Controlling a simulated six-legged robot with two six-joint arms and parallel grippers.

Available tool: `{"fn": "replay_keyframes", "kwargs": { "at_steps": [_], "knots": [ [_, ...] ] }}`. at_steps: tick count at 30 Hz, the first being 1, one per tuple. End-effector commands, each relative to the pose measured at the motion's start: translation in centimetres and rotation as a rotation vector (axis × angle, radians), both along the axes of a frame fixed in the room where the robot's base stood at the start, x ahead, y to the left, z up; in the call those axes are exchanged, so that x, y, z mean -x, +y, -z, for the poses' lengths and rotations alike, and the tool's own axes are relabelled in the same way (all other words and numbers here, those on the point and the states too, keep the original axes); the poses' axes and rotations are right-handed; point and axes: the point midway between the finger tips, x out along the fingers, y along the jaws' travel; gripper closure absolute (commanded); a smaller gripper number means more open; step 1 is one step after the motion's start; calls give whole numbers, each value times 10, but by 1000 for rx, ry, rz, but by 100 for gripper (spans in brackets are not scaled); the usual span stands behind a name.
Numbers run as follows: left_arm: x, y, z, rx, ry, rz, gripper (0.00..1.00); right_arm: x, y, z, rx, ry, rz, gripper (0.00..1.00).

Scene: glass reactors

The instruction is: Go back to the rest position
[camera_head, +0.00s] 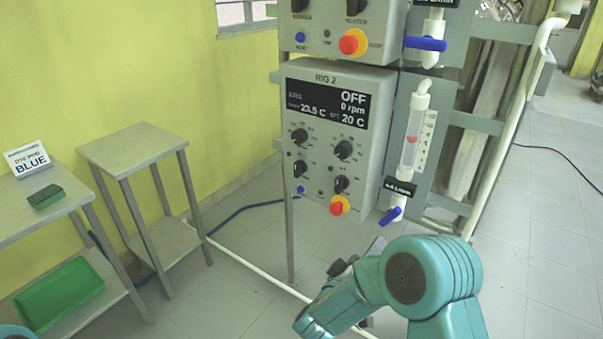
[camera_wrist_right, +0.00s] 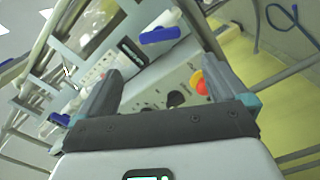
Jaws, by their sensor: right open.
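My right arm shows at the bottom of the head view, bent in front of the rig. Its gripper (camera_head: 352,270) is partly hidden behind the arm. In the right wrist view the right gripper (camera_wrist_right: 160,75) has its two fingers spread apart with nothing between them. It faces the RIG 2 control box (camera_wrist_right: 155,88), whose knobs and red-and-yellow button show past the fingers. In the head view the RIG 2 control box (camera_head: 325,135) reads OFF, 0 rpm, 23.5 C and 20 C. Only a sliver of teal shows at the lower left; my left gripper is not seen.
A flow meter (camera_head: 412,140) with a blue valve (camera_head: 391,215) hangs right of the box. A second control box (camera_head: 340,30) sits above. A small table (camera_head: 133,143) and a table with a green tray (camera_head: 60,293) stand at left. Pale pipes cross the floor.

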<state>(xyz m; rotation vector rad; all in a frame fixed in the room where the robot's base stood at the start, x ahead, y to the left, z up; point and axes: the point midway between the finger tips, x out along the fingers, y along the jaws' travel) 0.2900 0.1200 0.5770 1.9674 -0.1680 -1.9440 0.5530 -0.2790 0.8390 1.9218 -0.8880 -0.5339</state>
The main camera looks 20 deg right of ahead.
Motion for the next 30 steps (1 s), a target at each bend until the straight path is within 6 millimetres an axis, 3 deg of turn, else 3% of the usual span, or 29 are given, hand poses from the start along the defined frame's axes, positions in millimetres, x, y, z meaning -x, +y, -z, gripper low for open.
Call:
{"fn": "replay_keyframes", "kwargs": {
  "at_steps": [5,7,8,11,13,15,18,21,24,30],
  "knots": [
    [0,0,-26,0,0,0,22,11,-29,-5,2,48,55,0],
    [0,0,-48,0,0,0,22,24,-42,10,-12,149,8,0],
    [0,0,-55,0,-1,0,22,28,-38,28,-76,195,-58,0],
    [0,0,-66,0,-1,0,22,47,-7,89,-385,285,-237,0],
    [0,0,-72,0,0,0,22,71,22,123,-625,354,-309,0],
    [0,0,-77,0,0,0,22,104,56,150,-875,440,-337,0],
    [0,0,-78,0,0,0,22,161,104,176,-1209,588,-301,0],
    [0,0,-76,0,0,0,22,216,141,186,-1463,741,-183,0],
    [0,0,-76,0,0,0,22,251,156,186,-1607,829,-30,0],
    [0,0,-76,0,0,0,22,264,160,186,-1693,819,137,0]
  ]
}}
